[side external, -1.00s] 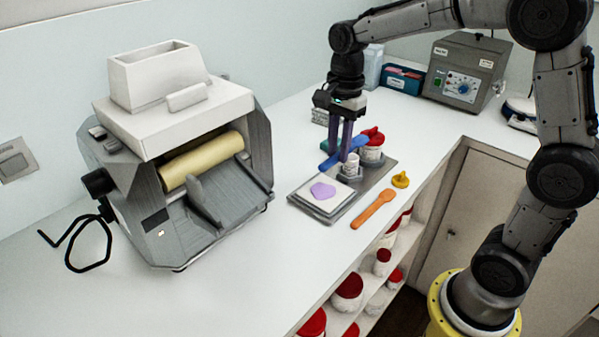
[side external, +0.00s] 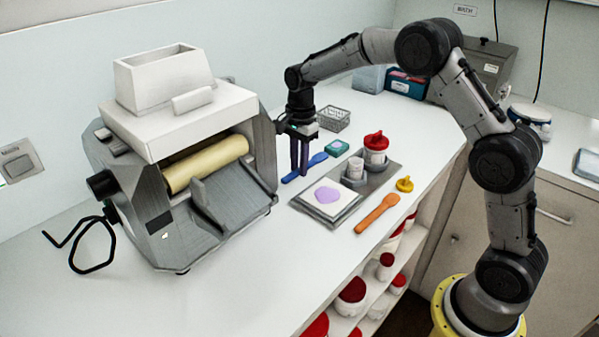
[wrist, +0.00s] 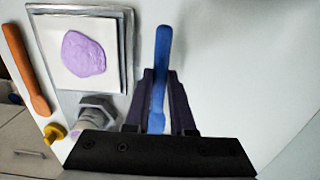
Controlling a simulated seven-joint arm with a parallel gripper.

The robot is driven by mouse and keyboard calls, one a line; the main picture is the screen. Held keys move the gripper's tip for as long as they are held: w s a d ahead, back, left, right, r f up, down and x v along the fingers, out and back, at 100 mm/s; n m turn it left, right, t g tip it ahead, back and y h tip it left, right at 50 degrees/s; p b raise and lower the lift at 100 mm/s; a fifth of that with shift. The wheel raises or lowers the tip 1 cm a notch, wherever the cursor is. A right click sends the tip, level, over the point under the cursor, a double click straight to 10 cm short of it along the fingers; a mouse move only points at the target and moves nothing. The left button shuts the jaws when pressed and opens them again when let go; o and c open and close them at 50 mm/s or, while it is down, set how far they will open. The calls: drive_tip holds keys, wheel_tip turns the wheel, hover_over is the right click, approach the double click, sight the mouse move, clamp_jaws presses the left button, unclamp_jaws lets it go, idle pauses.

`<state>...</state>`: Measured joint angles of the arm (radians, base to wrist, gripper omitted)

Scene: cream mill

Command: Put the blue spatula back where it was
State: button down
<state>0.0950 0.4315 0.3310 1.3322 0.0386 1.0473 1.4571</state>
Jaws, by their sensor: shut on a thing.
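The blue spatula (side external: 315,160) is between the fingers of my gripper (side external: 300,172), which is shut on it. In the side view it is low over the white counter, between the mill and the grey tray; I cannot tell whether it touches the counter. In the wrist view the blue spatula (wrist: 162,60) runs up from between the fingers of my gripper (wrist: 158,92), and its other end is hidden behind the gripper body.
The mill (side external: 180,160) with its cream roller stands left. An orange spatula (side external: 377,213), yellow knob (side external: 404,184), teal block (side external: 337,147) and wire basket (side external: 333,118) are nearby.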

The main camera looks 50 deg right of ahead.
drive_tip(key=shift+s+f, duration=0.1)
drive_tip(key=shift+f, duration=1.15)
drive_tip(key=shift+f, duration=0.1)
drive_tip(key=c, duration=0.8)
unclamp_jaws()
drive_tip(key=shift+f, duration=0.1)
drive_tip(key=shift+o, duration=0.2)
